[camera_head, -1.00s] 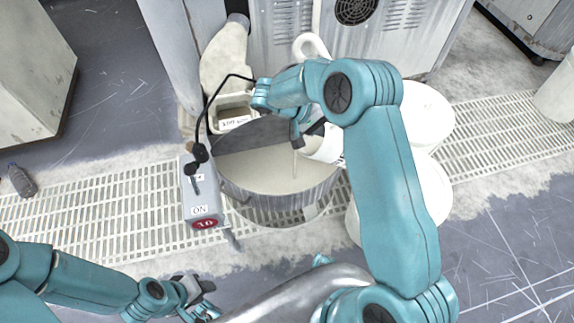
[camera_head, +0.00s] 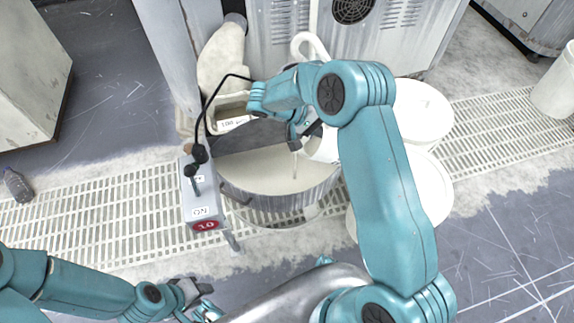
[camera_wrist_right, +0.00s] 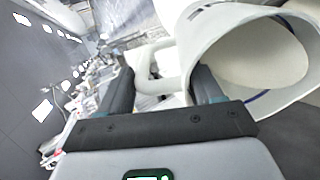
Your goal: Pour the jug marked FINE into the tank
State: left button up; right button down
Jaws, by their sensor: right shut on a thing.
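The tank (camera_head: 275,202) is a round grey metal tub of pale liquid at the middle of the head view. My right gripper (camera_head: 304,136) is over it, largely hidden by my arm. It is shut on the white jug (camera_head: 325,147), which is tilted over the tank with a thin pale stream falling from it. In the right wrist view the jug (camera_wrist_right: 190,50) has its wide mouth at right and its handle between the fingers of my right gripper (camera_wrist_right: 162,90). No FINE mark is readable. My left gripper (camera_head: 203,305) is low, away from the tank, partly hidden.
A grey control box (camera_head: 202,205) with a red 10 label stands at the tank's left side. White lidded buckets (camera_head: 425,112) stand to its right. A metal cabinet (camera_head: 285,35) is behind. Floor grating (camera_head: 100,225) runs across, and a small dark bottle (camera_head: 18,186) is at far left.

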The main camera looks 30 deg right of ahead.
pick_arm(q)
jog(key=shift+w+a+f, duration=0.2)
jog(key=shift+a, duration=0.1)
pick_arm(e)
jog(key=shift+w+a+f, duration=0.1)
jog(key=shift+w+a, duration=0.05)
